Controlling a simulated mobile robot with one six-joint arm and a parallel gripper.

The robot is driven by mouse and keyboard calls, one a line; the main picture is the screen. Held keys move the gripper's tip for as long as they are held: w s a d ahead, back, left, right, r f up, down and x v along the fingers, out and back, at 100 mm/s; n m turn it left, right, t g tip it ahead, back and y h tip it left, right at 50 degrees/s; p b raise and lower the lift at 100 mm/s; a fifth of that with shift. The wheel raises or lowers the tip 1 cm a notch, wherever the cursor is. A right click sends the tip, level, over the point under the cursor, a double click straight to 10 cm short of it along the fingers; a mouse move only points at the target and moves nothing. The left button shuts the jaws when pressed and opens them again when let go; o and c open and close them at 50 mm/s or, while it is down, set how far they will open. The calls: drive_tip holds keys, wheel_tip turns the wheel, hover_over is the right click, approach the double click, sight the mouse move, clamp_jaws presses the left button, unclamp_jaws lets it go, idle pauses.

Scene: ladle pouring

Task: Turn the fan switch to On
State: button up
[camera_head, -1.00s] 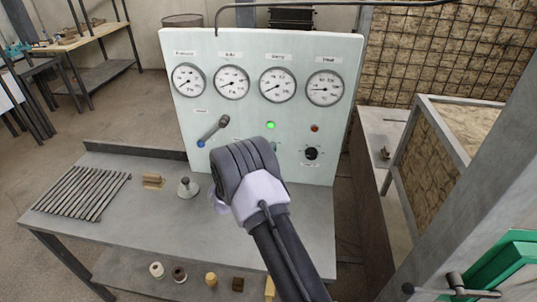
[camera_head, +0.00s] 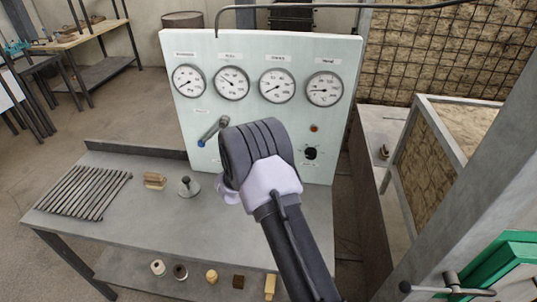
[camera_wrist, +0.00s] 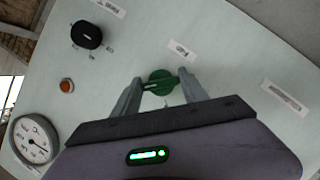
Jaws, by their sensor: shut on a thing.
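The control panel (camera_head: 184,150) stands upright at the back of the grey bench. In the wrist view a green knob (camera_wrist: 160,89) sits on the panel, with a small label beside it that I cannot read for sure. My gripper (camera_wrist: 161,80) is at this knob, its two fingers on either side of it and shut on it. In the head view my wrist hides the knob and the fingers. A black rotary knob (camera_head: 311,153) on the panel, also in the wrist view (camera_wrist: 87,35), is apart from my gripper.
An orange-red lamp (camera_head: 314,128) is above the black knob. Several round gauges (camera_head: 232,83) line the panel's top. A grate (camera_head: 85,192) and small objects lie on the bench (camera_head: 140,225).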

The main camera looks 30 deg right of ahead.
idle(0.4)
drive_tip(key=o, duration=1.4)
drive_tip(key=shift+a, duration=0.1)
drive_tip(key=p+v, duration=0.3)
drive_tip(key=v, duration=1.4)
drive_tip(key=shift+a+r+p, duration=0.1)
drive_tip(key=shift+r+p, duration=0.05)
drive_tip(key=shift+p, duration=0.2)
